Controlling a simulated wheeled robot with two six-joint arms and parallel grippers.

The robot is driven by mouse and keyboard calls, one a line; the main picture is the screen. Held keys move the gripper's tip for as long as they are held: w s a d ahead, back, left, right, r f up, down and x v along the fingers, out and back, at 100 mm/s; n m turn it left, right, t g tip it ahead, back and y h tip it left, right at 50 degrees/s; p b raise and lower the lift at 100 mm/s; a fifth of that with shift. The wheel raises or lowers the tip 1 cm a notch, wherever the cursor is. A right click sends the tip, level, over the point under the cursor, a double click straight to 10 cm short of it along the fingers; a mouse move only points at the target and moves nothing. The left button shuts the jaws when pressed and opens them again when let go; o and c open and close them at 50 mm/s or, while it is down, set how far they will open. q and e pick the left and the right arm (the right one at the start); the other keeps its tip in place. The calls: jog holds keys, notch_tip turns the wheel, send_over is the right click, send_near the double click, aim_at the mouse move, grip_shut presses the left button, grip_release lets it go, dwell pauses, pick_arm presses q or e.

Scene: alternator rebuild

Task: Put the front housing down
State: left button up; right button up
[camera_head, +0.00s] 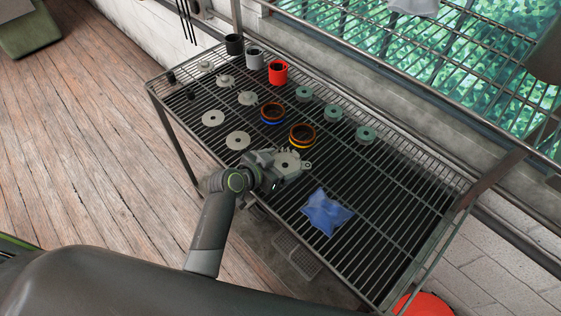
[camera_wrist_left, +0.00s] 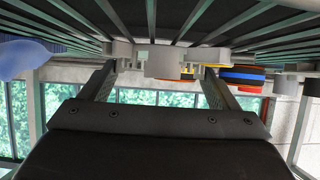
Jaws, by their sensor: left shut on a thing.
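The front housing (camera_head: 289,163) is a light grey flanged disc at the near edge of the wire-rack table. My left gripper (camera_head: 272,171) reaches it from the near side and is shut on it. In the left wrist view, which is upside down, the housing (camera_wrist_left: 165,61) sits between the two fingers of my left gripper (camera_wrist_left: 158,82). It lies flat, close to the rack slats; I cannot tell whether it touches them. The gripper hides part of its near side. My right gripper is not in view.
The rack table (camera_head: 385,215) has bare slats to the right. A blue crumpled cloth (camera_head: 327,211) lies right of the housing. A copper ring with a yellow band (camera_head: 302,136) stands just behind. A flat grey disc (camera_head: 238,140) lies to the left. A red cup (camera_head: 278,73) stands farther back.

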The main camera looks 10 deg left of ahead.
pick_arm(q)
jog(key=shift+r, duration=0.1)
jog(key=o, duration=0.9)
jog(key=shift+f, duration=0.2)
jog(key=shift+o, duration=1.1)
jog(key=shift+r, duration=0.1)
